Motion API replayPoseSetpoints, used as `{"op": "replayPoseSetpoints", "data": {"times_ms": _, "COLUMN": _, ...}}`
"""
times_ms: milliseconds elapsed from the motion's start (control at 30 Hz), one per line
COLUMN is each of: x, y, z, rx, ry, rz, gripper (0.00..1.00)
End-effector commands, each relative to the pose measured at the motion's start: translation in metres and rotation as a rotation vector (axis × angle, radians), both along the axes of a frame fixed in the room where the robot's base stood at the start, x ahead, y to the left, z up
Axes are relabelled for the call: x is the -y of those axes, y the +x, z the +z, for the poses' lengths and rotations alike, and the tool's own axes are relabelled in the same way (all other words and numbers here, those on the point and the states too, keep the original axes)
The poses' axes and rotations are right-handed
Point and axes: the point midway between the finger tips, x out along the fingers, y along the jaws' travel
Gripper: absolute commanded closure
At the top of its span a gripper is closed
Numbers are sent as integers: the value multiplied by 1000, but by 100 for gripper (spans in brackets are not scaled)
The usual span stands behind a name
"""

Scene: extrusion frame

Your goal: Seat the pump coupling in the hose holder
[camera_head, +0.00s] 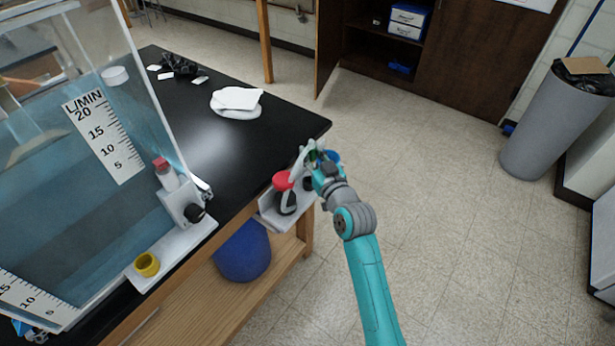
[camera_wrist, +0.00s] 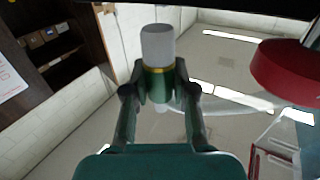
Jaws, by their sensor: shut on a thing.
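My gripper (camera_head: 317,163) is above the bench's right front corner, beside a red-capped dark bottle-like thing (camera_head: 284,191). In the wrist view my gripper (camera_wrist: 160,92) is shut on a grey cylinder with a gold band and a green lower part (camera_wrist: 158,45), seemingly the pump coupling. It points away from the palm, and its lower end is partly hidden by the fingers. A yellow open-topped ring (camera_head: 147,264) stands on a white ledge at the tank's front. I cannot tell for sure which thing is the hose holder.
A clear tank (camera_head: 75,170) with flow scales fills the left. A white fitting with a black knob (camera_head: 183,208) sits by its right edge. The red cap (camera_wrist: 290,70) is close at right in the wrist view. A white shelf (camera_head: 270,222) juts from the bench.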

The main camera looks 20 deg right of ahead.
Motion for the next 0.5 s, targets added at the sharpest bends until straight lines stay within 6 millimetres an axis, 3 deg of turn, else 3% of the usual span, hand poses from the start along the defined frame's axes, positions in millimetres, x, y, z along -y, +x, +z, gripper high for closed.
{"op": "replayPoseSetpoints", "data": {"times_ms": 133, "x": -5, "y": 0, "z": -1, "rx": -1, "ry": -2, "rz": 15, "gripper": 100}}
{"op": "replayPoseSetpoints", "data": {"times_ms": 500, "x": -4, "y": 0, "z": -55, "rx": 0, "ry": -2, "rz": 15, "gripper": 100}}
